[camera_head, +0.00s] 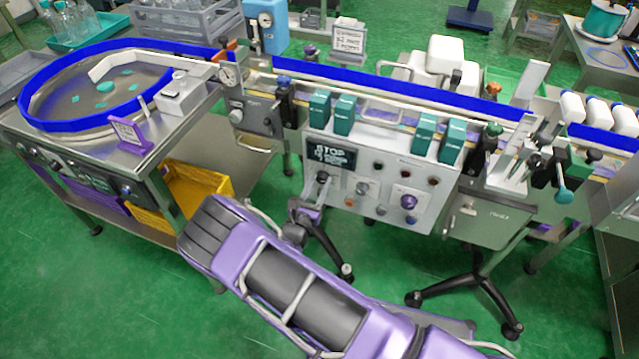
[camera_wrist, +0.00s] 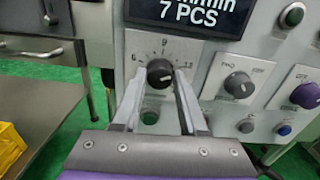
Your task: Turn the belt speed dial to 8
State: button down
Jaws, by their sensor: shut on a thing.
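The belt speed dial (camera_wrist: 159,73) is a small black round knob on the grey control panel, with a printed scale showing 6 at left, 9 at top and 12 at right. My gripper (camera_wrist: 159,76) has its two pale fingers on either side of the knob and is shut on it. A light mark shows on the knob's face, but its exact reading is too small to tell. In the head view the dial (camera_head: 322,177) sits below the dark display, partly hidden by my gripper.
A grey knob (camera_wrist: 239,85), a purple knob (camera_wrist: 306,95) and several buttons are to the right on the panel. A yellow bin (camera_head: 197,192) is at left under the round feeder table (camera_head: 165,140).

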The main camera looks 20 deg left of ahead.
jog(key=shift+s+f+m, duration=0.1)
jog(key=shift+m, duration=0.3)
jog(key=m, duration=0.3)
jog(key=shift+f+m, duration=0.1)
jog(key=shift+m, duration=0.2)
jog(key=m, duration=0.4)
jog(key=shift+b, duration=0.3)
jog(key=shift+m, duration=0.3)
jog(key=c, duration=0.8)
grip_release()
jog(key=shift+s, duration=0.1)
jog(key=o, duration=0.4)
jog(key=shift+c, duration=0.2)
jog(key=s+a, duration=0.1)
jog(key=s, duration=1.6)
jog(key=shift+a+p, duration=0.15)
jog(key=shift+p, duration=0.15)
